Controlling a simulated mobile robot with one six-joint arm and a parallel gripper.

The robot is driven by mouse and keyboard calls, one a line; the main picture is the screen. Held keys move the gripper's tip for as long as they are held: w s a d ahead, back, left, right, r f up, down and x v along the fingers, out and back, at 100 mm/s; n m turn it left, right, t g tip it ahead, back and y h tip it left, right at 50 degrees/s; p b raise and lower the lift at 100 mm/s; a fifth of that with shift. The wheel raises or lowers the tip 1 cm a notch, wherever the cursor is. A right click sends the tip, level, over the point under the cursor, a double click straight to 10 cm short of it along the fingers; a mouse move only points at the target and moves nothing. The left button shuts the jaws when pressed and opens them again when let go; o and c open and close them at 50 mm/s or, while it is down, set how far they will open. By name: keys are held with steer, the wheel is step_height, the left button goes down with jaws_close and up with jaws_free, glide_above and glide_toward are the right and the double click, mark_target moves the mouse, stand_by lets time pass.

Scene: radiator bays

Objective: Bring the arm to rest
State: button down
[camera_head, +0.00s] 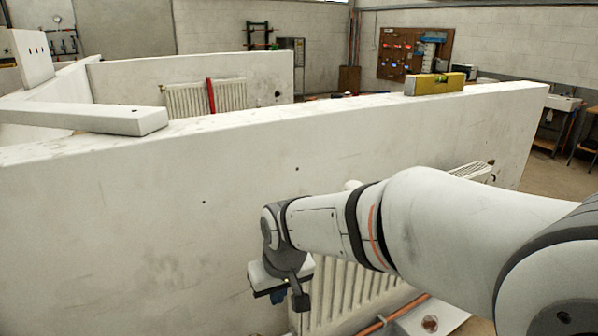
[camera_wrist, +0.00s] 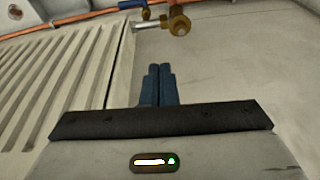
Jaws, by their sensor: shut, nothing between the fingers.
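My arm reaches from the right side of the head view toward a white radiator (camera_head: 345,290) on the near wall. My gripper (camera_head: 278,297) hangs low at the radiator's left end, partly hidden by my wrist. In the wrist view my gripper (camera_wrist: 160,70) shows two blue fingers pressed together with nothing between them. The radiator (camera_wrist: 65,80) fills the left of the wrist view.
The white partition wall (camera_head: 130,200) stands close in front. A yellow spirit level (camera_head: 434,83) and a white board (camera_head: 95,116) lie on its top edge. A copper pipe (camera_head: 385,320) runs low below the radiator. Open floor (camera_head: 560,175) shows at the right.

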steer(key=s+d+m, duration=0.2)
steer(key=s+d, duration=0.2)
steer(key=d, duration=0.3)
steer(key=s+d+m+h, duration=0.1)
steer(key=s+d, duration=0.2)
steer(key=d, duration=0.4)
steer(key=s+d+r+m, duration=0.1)
steer(key=s+d+m, duration=0.1)
steer(key=s+d, duration=0.2)
steer(key=d, duration=0.3)
steer(key=shift+s+d+m+h, duration=0.15)
steer(key=shift+s+m+h, duration=0.15)
steer(key=shift+s, duration=0.05)
